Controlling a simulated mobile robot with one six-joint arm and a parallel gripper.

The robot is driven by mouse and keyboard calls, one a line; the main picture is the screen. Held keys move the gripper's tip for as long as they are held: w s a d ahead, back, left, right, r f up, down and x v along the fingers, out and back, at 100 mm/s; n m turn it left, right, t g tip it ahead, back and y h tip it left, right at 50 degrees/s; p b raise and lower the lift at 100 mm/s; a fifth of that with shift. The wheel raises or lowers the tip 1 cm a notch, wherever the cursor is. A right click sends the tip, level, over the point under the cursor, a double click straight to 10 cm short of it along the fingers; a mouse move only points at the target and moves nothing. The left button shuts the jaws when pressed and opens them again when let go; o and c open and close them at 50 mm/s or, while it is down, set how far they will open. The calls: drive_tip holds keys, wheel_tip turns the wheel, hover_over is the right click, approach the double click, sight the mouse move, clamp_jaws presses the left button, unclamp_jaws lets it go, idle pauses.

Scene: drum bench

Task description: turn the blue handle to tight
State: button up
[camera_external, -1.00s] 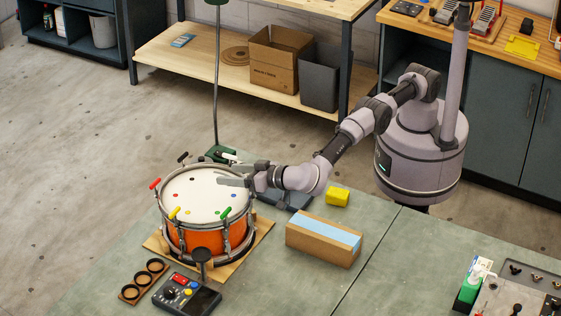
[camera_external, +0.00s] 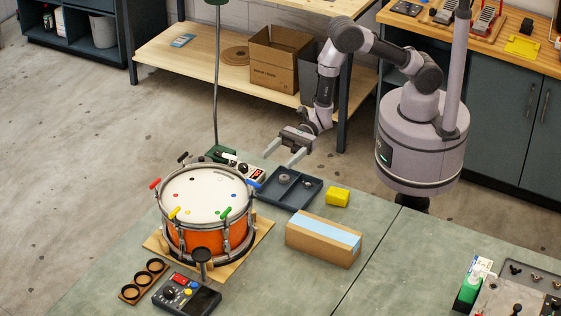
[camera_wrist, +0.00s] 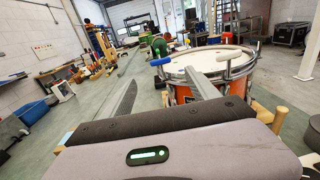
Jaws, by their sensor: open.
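The orange drum (camera_external: 190,236) stands on a wooden board on the bench. Its white head has coloured dots, and coloured handles sit around the rim. The blue handle (camera_external: 253,184) is at the drum's right rim, pointing outward in the external view. In the wrist view the blue handle (camera_wrist: 160,62) shows just beyond the space between the fingers, at the drum's left rim. My gripper (camera_external: 281,158) is open and empty, above and behind the blue handle, apart from it. Both fingers of my gripper (camera_wrist: 160,75) show in the wrist view. How tight the handle is cannot be told.
A dark tray (camera_external: 305,200) with small round parts, a yellow block (camera_external: 338,196) and a cardboard box (camera_external: 322,243) lie right of the drum. A control box (camera_external: 243,167) stands behind it. A black-headed post (camera_external: 202,257) and a keypad (camera_external: 187,296) are in front.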

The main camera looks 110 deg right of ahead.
sight(251, 183)
drive_tip(key=b+x, duration=0.1)
drive_tip(key=x, duration=1.6)
drive_tip(key=shift+w+a, duration=0.15)
drive_tip(key=shift+c, duration=0.4)
drive_tip(key=c, duration=1.3)
drive_tip(key=m+t+h, duration=0.2)
drive_tip(key=shift+w+h, duration=0.1)
drive_tip(key=shift+h, duration=0.3)
drive_tip(key=m+h, duration=0.1)
drive_tip(key=d+m+t+h+p, duration=0.1)
drive_tip(key=h, duration=0.1)
drive_tip(key=shift+w+r, duration=0.1)
drive_tip(key=shift+w, duration=0.05)
drive_tip(key=shift+m+t, duration=0.3)
drive_tip(key=o, duration=1.4)
